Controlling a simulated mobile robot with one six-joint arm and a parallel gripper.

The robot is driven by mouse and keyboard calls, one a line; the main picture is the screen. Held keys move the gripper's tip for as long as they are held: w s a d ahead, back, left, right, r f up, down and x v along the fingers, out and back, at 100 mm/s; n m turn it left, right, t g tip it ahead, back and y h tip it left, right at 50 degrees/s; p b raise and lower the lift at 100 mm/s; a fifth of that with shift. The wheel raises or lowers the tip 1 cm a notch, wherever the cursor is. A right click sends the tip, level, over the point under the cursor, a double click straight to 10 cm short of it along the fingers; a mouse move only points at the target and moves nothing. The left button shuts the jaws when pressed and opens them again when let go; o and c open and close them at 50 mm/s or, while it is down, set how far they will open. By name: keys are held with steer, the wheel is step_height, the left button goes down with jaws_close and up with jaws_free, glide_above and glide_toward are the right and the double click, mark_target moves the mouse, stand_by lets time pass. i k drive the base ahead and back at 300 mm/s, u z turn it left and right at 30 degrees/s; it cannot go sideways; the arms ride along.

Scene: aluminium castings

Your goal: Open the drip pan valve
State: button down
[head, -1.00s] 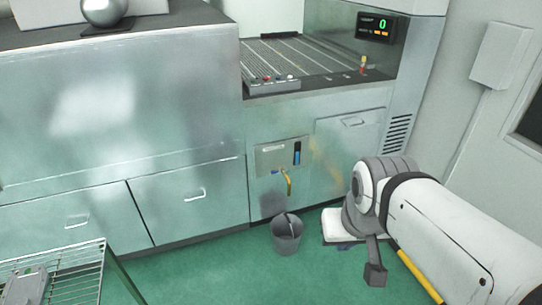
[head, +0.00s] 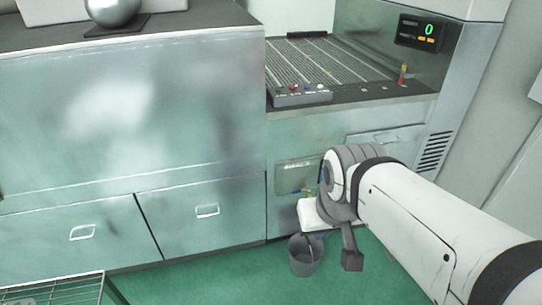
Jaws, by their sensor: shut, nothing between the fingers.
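The drip pan valve (head: 305,191) is a small fitting below a labelled plate (head: 293,177) on the machine's lower front. Only a bit of it shows in the head view, at the left edge of my wrist; its yellow part is mostly hidden behind my arm. My gripper (head: 309,226) is the white hand at the end of my wrist, just below the valve in the picture. It is shut and empty. Its fingertips are small and hard to make out, and I cannot tell whether they touch the valve.
A grey bucket (head: 305,257) stands on the green floor below the valve. Drawers (head: 207,211) with handles lie to the left. A ribbed bed (head: 325,60) with a display (head: 418,32) is above. A wire rack (head: 55,290) stands at lower left.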

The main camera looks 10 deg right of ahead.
mark_target(308, 191)
steer(key=u, duration=0.05)
steer(key=i, duration=1.2)
steer(key=z, duration=0.4)
